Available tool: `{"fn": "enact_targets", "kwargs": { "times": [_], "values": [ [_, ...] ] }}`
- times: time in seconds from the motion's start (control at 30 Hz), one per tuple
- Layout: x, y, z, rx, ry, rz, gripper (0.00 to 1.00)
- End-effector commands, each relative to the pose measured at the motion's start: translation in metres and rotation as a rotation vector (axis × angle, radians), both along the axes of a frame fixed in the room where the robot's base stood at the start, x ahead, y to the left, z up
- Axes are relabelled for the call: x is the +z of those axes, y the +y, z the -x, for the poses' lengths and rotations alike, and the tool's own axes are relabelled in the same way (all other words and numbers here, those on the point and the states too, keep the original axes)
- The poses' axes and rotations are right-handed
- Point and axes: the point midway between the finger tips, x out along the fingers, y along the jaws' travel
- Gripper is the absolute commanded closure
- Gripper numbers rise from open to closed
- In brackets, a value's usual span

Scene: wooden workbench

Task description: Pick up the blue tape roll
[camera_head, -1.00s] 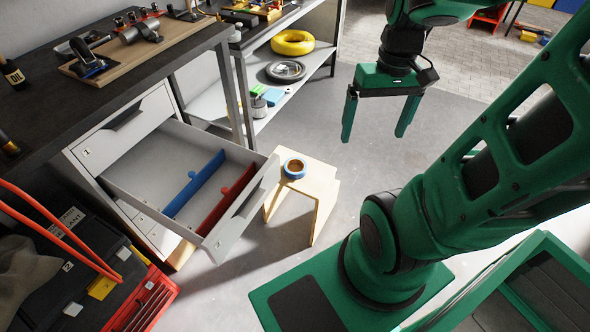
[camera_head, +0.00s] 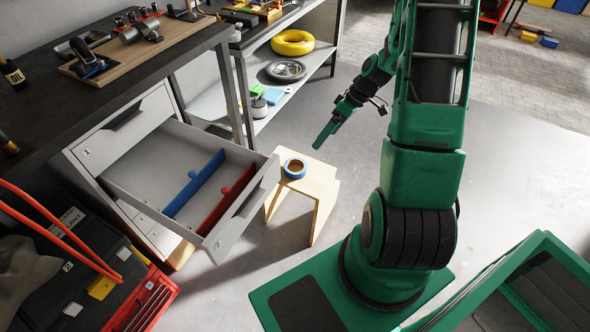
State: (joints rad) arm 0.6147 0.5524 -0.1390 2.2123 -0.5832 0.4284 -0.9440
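The blue tape roll (camera_head: 295,168) lies flat on a small light wooden stool (camera_head: 322,190), near the corner closest to the open drawer. Its core is brown. My gripper (camera_head: 323,139) is in the air above and to the right of the roll in the picture, apart from it. I see the gripper from the side, so its fingers overlap and the gap between them does not show. Nothing shows in its grasp.
An open drawer (camera_head: 135,178) with blue and red dividers juts out just left of the stool. A shelf unit (camera_head: 262,118) stands behind, holding a yellow ring (camera_head: 293,42) and a metal disc (camera_head: 286,70). A black toolbox (camera_head: 75,265) is at lower left.

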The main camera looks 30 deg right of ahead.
Motion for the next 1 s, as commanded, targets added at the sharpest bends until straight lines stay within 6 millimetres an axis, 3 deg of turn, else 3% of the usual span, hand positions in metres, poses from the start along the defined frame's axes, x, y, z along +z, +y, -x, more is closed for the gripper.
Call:
{"fn": "enact_targets", "kwargs": {
  "times": [0.1,0.5,0.8,1.0],
  "values": [
    [-0.034,-0.003,-0.013,0.042,-0.068,-0.05,0.06],
    [-0.133,-0.008,-0.045,0.106,-0.369,-0.175,0.06],
    [-0.2,-0.013,-0.053,0.056,-0.613,-0.209,0.06],
    [-0.234,-0.015,-0.051,-0.006,-0.748,-0.197,0.06]
  ]
}}
